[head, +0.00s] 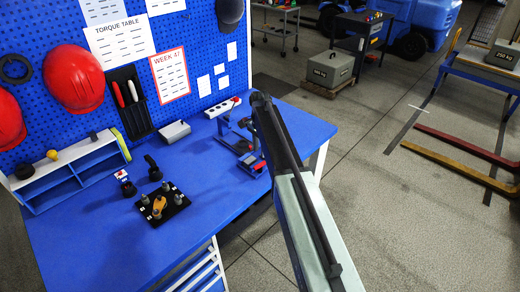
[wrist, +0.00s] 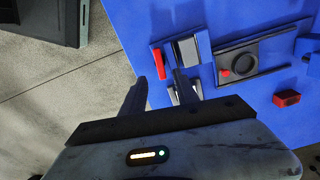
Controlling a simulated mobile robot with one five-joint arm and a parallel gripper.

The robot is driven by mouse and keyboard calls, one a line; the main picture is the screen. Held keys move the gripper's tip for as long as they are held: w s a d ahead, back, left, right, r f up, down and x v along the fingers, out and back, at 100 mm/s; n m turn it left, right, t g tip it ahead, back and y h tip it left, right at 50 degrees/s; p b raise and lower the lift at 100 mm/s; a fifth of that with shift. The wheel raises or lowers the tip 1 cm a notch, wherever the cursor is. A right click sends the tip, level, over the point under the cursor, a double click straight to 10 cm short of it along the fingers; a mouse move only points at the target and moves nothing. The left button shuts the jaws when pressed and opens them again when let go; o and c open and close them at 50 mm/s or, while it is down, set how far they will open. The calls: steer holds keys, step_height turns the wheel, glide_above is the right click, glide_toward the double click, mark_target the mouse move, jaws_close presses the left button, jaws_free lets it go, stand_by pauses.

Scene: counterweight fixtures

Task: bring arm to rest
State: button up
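My gripper (wrist: 160,88) shows in the wrist view with its two dark fingers spread apart and nothing between them. It is above the edge of the blue table (wrist: 130,20), close to a fixture with a red part (wrist: 158,63) and grey blocks. In the head view my arm rises from the bottom right, and its dark end (head: 268,120) is over the right edge of the blue table (head: 90,250). The fingers are hard to make out in that view.
A dark plate with several small parts (head: 160,205) and a blue-white rack (head: 70,172) are on the table's left. A pegboard (head: 205,45) with red helmets (head: 73,78) stands behind. Floor (head: 400,220) is open to the right, before forks (head: 450,170) and a grey weight (head: 330,68).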

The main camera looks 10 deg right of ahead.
steer(key=s+n, duration=1.2)
steer(key=s, duration=1.6)
steer(key=shift+s+d, duration=0.2)
